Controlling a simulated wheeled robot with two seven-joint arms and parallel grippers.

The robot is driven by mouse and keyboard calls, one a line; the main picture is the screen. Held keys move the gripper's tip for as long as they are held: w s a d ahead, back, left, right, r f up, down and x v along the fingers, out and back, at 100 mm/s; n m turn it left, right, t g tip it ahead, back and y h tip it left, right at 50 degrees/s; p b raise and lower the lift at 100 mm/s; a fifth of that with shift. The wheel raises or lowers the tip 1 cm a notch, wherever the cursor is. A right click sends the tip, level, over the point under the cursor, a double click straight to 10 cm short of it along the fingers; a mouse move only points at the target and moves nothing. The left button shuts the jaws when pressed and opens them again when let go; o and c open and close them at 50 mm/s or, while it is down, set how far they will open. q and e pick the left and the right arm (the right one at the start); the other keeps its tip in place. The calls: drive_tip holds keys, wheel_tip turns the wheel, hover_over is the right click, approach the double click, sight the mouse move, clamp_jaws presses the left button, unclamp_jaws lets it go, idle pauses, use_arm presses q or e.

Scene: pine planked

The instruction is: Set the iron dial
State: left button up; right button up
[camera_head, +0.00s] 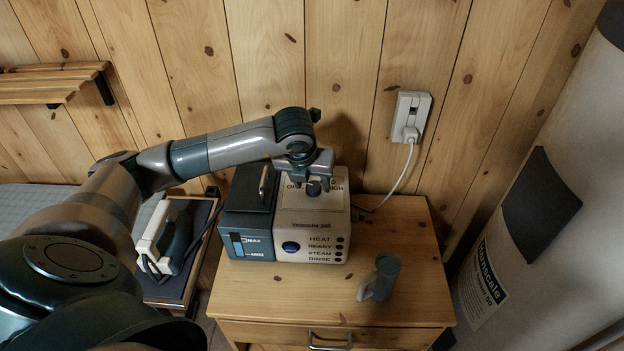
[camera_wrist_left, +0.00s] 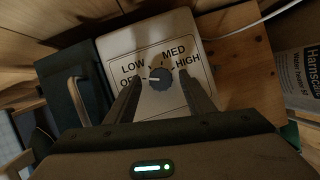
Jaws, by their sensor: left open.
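The iron dial is a small dark blue-grey knob (camera_wrist_left: 159,78) on the pale top face of the steam station (camera_head: 310,217). LOW, MED and HIGH are printed around it, with OFF partly hidden by a finger. A light mark on the knob points left, roughly toward OFF and LOW. In the head view the dial (camera_head: 314,188) shows below my left gripper (camera_head: 312,182). In the left wrist view my open left gripper (camera_wrist_left: 162,80) has one finger on each side of the dial, with gaps visible. Whether the fingertips are level with the knob I cannot tell. My right gripper is out of view.
The station's dark tank (camera_head: 246,218) with its handle adjoins the dial on the left. The iron (camera_head: 169,237) rests on a board further left. A white cord runs to the wall socket (camera_head: 411,115).

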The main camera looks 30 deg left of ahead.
use_arm(q)
drive_tip(key=shift+w+f, duration=0.1)
drive_tip(key=shift+f, duration=0.1)
drive_tip(key=c, duration=1.1)
drive_tip(key=shift+o, duration=0.2)
